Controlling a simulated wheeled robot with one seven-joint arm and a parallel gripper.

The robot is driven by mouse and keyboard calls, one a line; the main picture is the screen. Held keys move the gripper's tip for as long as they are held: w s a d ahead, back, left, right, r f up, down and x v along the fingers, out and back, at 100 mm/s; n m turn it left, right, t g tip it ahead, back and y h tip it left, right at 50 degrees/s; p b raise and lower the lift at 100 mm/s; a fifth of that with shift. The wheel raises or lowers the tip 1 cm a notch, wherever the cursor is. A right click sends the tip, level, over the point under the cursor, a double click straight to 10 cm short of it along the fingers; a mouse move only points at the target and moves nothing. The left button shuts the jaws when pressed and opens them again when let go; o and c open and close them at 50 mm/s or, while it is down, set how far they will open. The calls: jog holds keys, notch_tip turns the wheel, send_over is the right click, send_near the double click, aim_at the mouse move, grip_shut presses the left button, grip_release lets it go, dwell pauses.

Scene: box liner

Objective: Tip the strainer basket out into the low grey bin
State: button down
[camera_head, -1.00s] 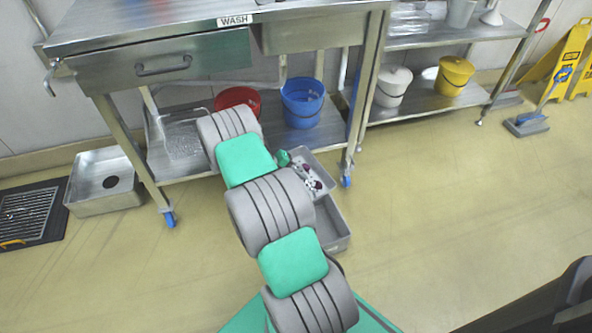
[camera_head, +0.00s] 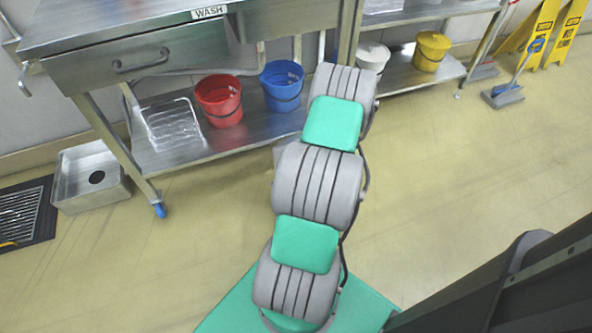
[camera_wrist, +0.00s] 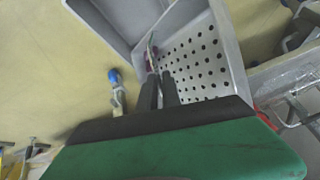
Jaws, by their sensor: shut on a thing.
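The strainer basket (camera_wrist: 205,65) is grey with a floor full of round holes and shows in the wrist view, just beyond my gripper (camera_wrist: 159,82). My two dark fingers are close together at its near-left wall, shut on the basket. A small purple and green bit shows by the fingertips; most of the perforated floor in view is bare. Grey walls, seemingly of the low grey bin (camera_wrist: 122,20), show at the upper left, beside and beyond the basket. How far the basket is tilted I cannot tell.
The steel wash table (camera_head: 180,30) stands at the back, with a red bucket (camera_head: 218,100) and a blue bucket (camera_head: 283,87) on its lower shelf. A steel floor box (camera_head: 90,178) with a dark hole stands at left.

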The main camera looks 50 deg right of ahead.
jog(key=s+d+f+m+t+y+b, duration=0.2)
jog(key=s+f+t+b, duration=0.5)
jog(key=b, duration=0.9)
jog(key=shift+s+d+t+y+b, duration=0.2)
jog(key=shift+d+t+y+b, duration=0.1)
jog(key=shift+d+t, duration=0.5)
jog(key=shift+a+f, duration=0.1)
jog(key=shift+f, duration=0.05)
dwell(0.9)
